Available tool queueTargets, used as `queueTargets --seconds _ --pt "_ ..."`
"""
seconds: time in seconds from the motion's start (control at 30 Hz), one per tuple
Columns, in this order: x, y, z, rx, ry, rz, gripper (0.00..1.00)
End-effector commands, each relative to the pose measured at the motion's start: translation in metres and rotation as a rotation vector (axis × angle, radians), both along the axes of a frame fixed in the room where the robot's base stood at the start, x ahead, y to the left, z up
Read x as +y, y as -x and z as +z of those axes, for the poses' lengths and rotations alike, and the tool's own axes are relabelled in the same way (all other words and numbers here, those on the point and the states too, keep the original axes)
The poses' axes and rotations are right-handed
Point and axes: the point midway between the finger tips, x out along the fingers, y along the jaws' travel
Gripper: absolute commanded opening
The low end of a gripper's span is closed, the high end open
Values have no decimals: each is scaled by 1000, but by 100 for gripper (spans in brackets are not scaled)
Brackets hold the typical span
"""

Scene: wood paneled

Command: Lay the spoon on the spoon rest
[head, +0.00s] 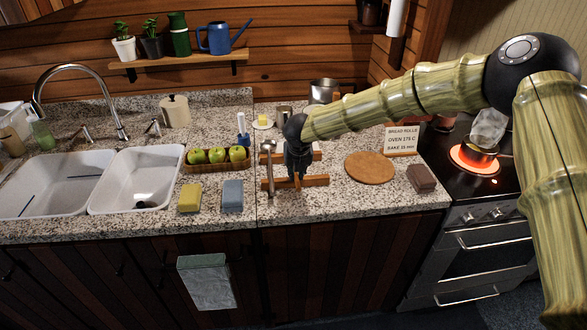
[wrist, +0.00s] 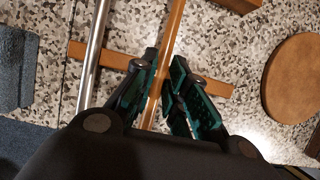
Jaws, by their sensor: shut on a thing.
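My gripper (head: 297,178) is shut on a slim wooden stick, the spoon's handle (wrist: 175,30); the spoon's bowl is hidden. The gripper points down over the spoon rest, whose front wooden bar (head: 318,181) and back bar show on the counter. In the wrist view the handle runs between the fingers (wrist: 162,92) and across the front bar (wrist: 215,90). I cannot tell whether it touches the bar. A metal utensil (head: 270,165) with a long shiny handle (wrist: 94,45) lies across the rest's left end, beside the held spoon and apart from it.
A round wooden board (head: 370,167) and a brown block (head: 421,178) lie to the right. A glowing burner with a pot (head: 477,155) is farther right. A blue sponge (head: 232,196), a yellow sponge (head: 190,198) and a basket of apples (head: 215,165) stand left.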

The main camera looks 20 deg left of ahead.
Motion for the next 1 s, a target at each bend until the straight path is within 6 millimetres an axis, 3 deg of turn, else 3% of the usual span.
queueTargets --seconds 0.97,1.0 --pt "0 0 -10 -1 0 0 0" --pt "0 0 -9 -1 0 0 22"
